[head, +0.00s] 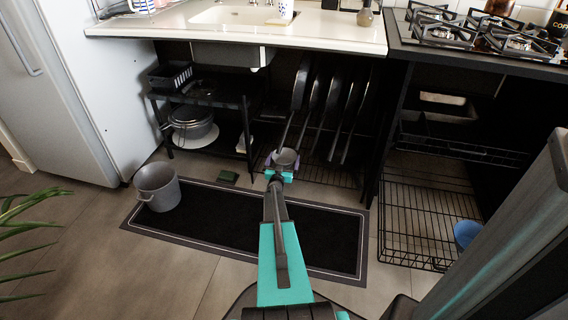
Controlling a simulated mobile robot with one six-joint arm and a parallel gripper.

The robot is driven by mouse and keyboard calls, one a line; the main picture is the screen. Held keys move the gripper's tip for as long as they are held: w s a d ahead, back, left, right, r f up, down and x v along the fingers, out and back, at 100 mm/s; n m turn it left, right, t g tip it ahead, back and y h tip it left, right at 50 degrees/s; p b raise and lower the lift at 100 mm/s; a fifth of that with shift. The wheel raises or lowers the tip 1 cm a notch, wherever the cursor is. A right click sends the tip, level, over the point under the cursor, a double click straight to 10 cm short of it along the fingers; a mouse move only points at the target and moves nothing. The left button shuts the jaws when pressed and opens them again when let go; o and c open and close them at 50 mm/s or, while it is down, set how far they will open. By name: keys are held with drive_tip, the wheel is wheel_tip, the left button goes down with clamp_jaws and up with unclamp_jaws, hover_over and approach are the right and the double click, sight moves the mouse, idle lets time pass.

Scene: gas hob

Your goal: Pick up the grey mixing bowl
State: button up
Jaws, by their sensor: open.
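A small grey round thing, which looks like the grey mixing bowl (286,156), shows at the tip of my gripper (283,165), in front of the open lower cabinet. My gripper is open, and its fingers appear on either side of the bowl's lower part. I cannot tell whether they touch it. The gripper and wrist hide part of the bowl and what it rests on. My teal arm reaches forward from the bottom middle of the head view.
A grey pot (158,190) stands on the floor at the dark mat's (215,215) left end. A green block (228,177) lies near the mat. Upright pans (325,105) fill the cabinet behind. A blue bowl (466,234) is at the right wire rack (410,215). The counter (330,28) overhangs.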

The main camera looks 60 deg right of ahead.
drive_tip(key=shift+x, duration=0.75)
drive_tip(key=c, duration=0.7)
